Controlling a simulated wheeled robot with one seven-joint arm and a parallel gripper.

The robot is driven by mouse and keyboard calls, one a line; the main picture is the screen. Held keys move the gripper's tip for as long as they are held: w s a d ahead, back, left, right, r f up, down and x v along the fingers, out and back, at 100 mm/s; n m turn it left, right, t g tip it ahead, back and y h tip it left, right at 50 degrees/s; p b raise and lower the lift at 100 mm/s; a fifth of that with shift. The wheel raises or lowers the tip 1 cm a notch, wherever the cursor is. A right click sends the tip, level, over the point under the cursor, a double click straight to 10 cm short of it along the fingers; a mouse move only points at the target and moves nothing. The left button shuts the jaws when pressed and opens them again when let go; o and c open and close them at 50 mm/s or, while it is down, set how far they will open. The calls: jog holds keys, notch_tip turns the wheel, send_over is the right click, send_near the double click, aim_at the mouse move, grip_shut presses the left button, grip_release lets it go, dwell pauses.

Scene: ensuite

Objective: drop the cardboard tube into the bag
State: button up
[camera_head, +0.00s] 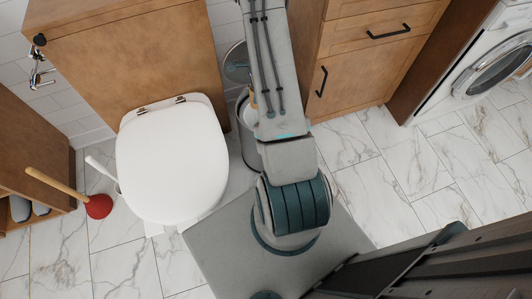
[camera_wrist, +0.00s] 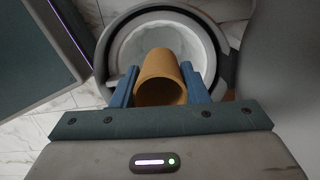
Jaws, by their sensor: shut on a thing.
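A brown cardboard tube (camera_wrist: 163,82) is held between the two blue fingers of my gripper (camera_wrist: 160,70) in the wrist view. The tube's near open end faces the camera. Beyond it is a round bin (camera_wrist: 104,45) with a white bag (camera_wrist: 130,47) lining it. The tube overlaps the bag's opening in this view; whether its far end is below the rim is hidden. In the head view, a small part of the tube (camera_head: 252,97) shows beside my arm, above the bin (camera_head: 247,150). My arm hides most of the gripper and bag there.
A toilet (camera_head: 172,160) with its lid shut stands left of the bin. A wooden drawer cabinet (camera_head: 365,50) stands to the right. A red plunger (camera_head: 98,206) and a white-handled brush (camera_head: 98,165) are at the left. Marble floor (camera_head: 400,180) is clear at right.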

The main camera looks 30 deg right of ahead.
jog(key=d+f+m+b, duration=0.1)
jog(key=f+b, duration=0.2)
jog(key=f, duration=0.8)
jog(key=d+f+m+b, duration=0.1)
jog(key=f+b, duration=0.3)
jog(key=f, duration=0.7)
jog(key=s+d+f+m+b, duration=0.1)
jog(key=f+b, duration=0.3)
jog(key=f, duration=0.7)
jog(key=shift+d+m+t, duration=0.3)
jog(key=shift+d+m, duration=0.1)
jog(key=shift+f, duration=0.1)
jog(key=shift+f+b, duration=0.6)
jog(key=shift+f, duration=0.05)
jog(key=o, duration=1)
jog(key=shift+r, duration=0.15)
